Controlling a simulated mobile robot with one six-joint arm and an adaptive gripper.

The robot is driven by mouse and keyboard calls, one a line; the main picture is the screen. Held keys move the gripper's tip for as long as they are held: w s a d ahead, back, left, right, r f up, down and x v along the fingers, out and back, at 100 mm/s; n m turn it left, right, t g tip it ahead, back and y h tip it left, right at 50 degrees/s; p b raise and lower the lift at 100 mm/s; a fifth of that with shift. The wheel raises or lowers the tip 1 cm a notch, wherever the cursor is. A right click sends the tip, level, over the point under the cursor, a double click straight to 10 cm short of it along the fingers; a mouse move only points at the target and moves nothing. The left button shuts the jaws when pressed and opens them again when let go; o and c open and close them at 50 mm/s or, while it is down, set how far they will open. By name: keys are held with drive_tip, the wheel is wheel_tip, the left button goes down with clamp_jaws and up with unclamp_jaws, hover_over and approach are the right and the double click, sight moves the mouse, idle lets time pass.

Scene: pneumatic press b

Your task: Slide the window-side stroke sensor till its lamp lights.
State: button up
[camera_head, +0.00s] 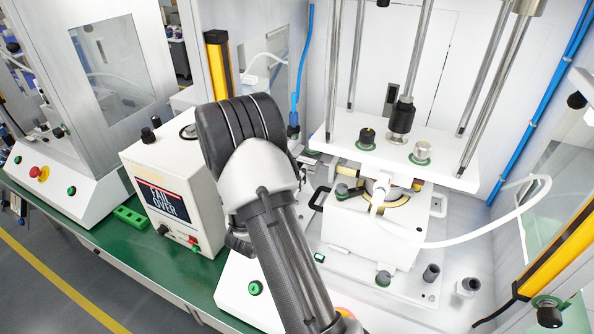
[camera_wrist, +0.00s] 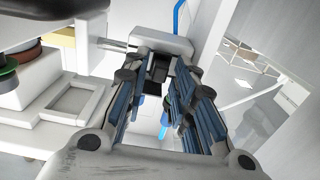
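My gripper (camera_wrist: 160,95) shows in the wrist view with its two blue-padded fingers apart. A small dark part (camera_wrist: 156,75) lies between or just beyond the fingertips, below a pale grey rounded block (camera_wrist: 160,42); I cannot tell whether the fingers touch it. I cannot tell for sure which part is the window-side stroke sensor, and no lit sensor lamp can be made out. In the head view my arm's wrist hides most of the gripper, which is beside the press at its left. The press plate (camera_head: 345,148) stands level on its rods.
A blue air tube (camera_head: 300,60) runs down close to my gripper. A white tester box (camera_head: 170,190) reading "FAIL OVER" stands at left. A white hose (camera_head: 480,238) curves over the base at right. A yellow light curtain (camera_head: 219,65) stands behind my arm.

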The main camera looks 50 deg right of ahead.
clamp_jaws()
drive_tip(key=shift+w+a, duration=0.1)
drive_tip(key=shift+w, duration=0.1)
idle(0.5)
drive_tip(key=shift+o, duration=1.8)
unclamp_jaws()
drive_tip(key=v, duration=1.2)
drive_tip(key=shift+a, duration=0.1)
